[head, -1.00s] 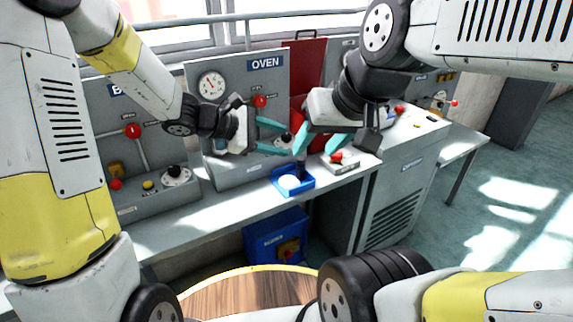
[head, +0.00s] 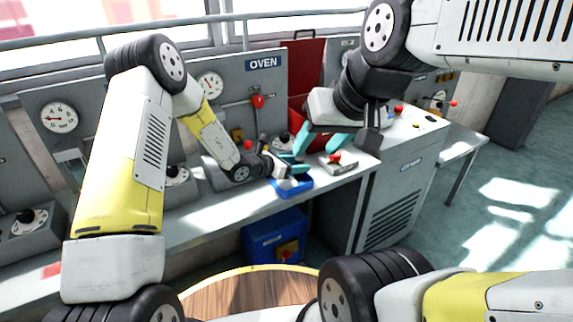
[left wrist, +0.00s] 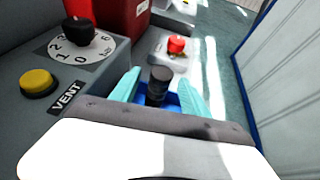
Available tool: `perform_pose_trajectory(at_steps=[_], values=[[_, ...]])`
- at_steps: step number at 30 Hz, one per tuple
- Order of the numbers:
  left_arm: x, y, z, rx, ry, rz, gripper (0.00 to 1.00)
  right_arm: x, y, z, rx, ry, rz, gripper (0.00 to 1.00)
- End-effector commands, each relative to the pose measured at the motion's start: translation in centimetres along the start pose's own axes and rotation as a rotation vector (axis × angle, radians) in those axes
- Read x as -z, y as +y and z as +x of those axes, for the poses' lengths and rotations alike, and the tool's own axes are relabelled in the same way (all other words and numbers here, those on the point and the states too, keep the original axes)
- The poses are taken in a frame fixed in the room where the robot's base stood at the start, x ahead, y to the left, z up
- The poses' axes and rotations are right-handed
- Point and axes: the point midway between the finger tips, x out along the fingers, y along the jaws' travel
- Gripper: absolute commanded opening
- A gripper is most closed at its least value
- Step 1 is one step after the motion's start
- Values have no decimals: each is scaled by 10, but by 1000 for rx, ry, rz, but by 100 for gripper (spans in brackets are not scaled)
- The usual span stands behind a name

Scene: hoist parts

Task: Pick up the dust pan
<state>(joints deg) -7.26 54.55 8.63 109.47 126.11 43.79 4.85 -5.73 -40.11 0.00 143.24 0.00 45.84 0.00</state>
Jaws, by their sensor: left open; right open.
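The dust pan appears to be the small blue pan (head: 293,187) with a black upright handle, on the grey bench below the oven panel. In the left wrist view its black handle (left wrist: 160,84) stands between my left gripper's two teal fingers, with the blue pan (left wrist: 172,103) behind and below. My left gripper (head: 292,168) is open over the pan and hides part of it; I cannot tell whether a finger touches the handle. My right gripper (head: 318,143) is open and empty, just above and to the right of the left one.
A pale box with a red button (head: 338,161) sits right of the pan. A dial (left wrist: 78,46) and yellow button (left wrist: 38,82) are left of my left gripper. A red panel (head: 305,75) stands behind. A blue box (head: 274,238) is below the bench.

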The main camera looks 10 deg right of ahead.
Motion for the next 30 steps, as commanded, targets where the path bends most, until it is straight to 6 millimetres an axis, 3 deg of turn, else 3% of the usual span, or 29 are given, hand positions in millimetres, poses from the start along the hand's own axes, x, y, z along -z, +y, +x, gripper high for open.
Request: perform_pose_trajectory(at_steps=[4,11,20,30], values=[[1,0,15,1,2,0,54,0,0,0,0,0,0,50],[0,0,17,0,2,0,54,0,0,0,0,0,0,50],[1,0,16,0,2,1,0,0,0,0,0,0,0,50],[-1,0,16,0,1,1,0,0,0,0,0,0,0,50]])
